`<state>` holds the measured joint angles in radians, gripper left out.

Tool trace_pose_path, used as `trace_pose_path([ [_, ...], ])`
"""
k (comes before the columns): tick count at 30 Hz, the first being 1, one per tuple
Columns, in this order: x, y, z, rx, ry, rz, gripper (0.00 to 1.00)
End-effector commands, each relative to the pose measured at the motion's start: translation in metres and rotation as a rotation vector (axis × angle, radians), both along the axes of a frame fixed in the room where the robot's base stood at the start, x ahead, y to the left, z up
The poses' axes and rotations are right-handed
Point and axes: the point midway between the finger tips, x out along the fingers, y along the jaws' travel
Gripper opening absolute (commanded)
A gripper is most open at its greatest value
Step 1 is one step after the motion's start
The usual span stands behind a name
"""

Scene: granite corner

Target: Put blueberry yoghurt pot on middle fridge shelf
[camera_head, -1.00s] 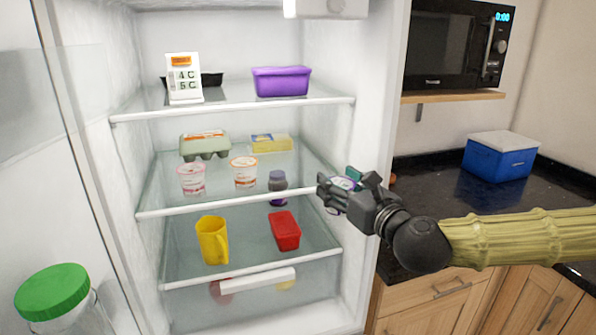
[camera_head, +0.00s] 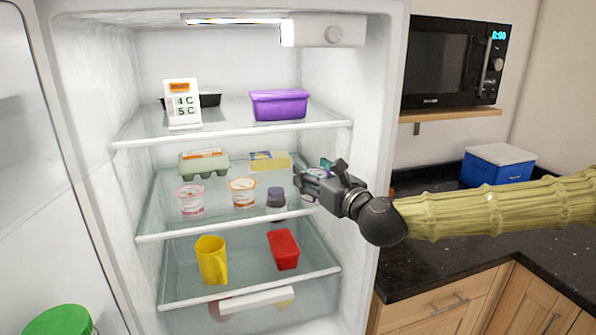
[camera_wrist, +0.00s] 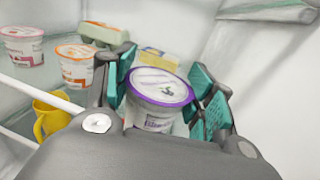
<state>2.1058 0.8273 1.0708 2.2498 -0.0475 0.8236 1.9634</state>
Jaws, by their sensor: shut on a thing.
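The blueberry yoghurt pot (camera_wrist: 156,100), white with a purple-rimmed lid, is between the teal finger pads of my gripper (camera_wrist: 163,88) in the wrist view. My gripper is shut on it and holds it upright. In the head view my gripper (camera_head: 312,183) is at the right side of the open fridge, around the height of the middle shelf (camera_head: 215,229), and mostly hides the pot. A pink-labelled pot (camera_head: 190,200), an orange-labelled pot (camera_head: 242,192) and a dark purple-capped jar (camera_head: 276,198) show left of my gripper.
An egg carton (camera_head: 204,162) and a yellow packet (camera_head: 270,161) sit behind the pots. A yellow jug (camera_head: 211,260) and a red box (camera_head: 284,249) stand lower. The fridge's right wall is close to my gripper.

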Motion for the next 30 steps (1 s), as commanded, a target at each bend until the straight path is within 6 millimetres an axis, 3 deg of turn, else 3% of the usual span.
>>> trace_pose_path([
  [12, 0.062, 0.035, 0.002, -0.001, 0.000, -0.001, 0.23],
  [17, 0.070, 0.038, 0.000, 0.000, 0.000, -0.002, 0.23],
  [30, 0.069, 0.038, -0.035, 0.000, 0.000, -0.002, 0.23],
])
